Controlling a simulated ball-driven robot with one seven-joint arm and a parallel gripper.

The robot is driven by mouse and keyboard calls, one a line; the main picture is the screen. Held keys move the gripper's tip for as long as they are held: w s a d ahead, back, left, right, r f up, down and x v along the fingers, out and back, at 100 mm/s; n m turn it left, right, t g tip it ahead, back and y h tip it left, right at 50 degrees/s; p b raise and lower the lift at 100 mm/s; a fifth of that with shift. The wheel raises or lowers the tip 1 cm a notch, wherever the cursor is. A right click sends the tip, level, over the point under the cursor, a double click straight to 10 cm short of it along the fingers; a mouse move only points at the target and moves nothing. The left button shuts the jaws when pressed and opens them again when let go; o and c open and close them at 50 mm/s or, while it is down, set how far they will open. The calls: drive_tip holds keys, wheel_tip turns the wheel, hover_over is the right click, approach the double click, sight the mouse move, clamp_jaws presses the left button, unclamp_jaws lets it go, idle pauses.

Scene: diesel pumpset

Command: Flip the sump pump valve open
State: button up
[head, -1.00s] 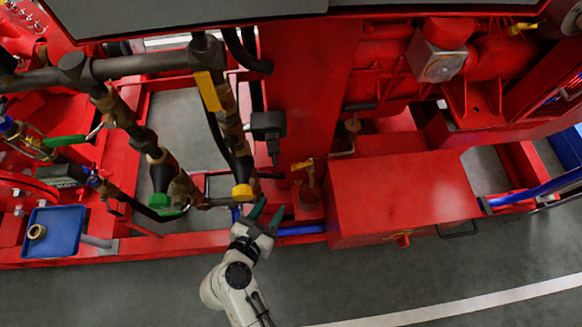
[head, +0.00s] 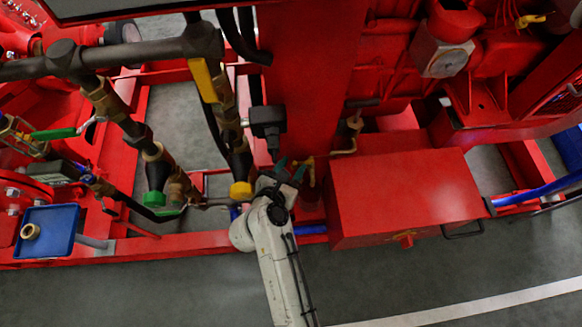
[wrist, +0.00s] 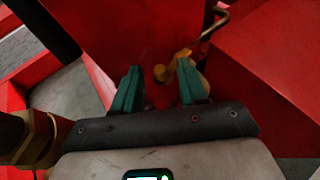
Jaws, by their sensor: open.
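A small yellow valve (head: 309,164) with a bent brass pipe sits against the red frame, just left of the red box.
A red box (head: 405,195) stands right of the valve. Left of my gripper is a vertical pipe with a long yellow lever (head: 204,80) and a yellow cap (head: 240,191). A black fitting (head: 266,122) juts out above my gripper. The grey floor in front is clear.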

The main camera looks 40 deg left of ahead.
clamp_jaws()
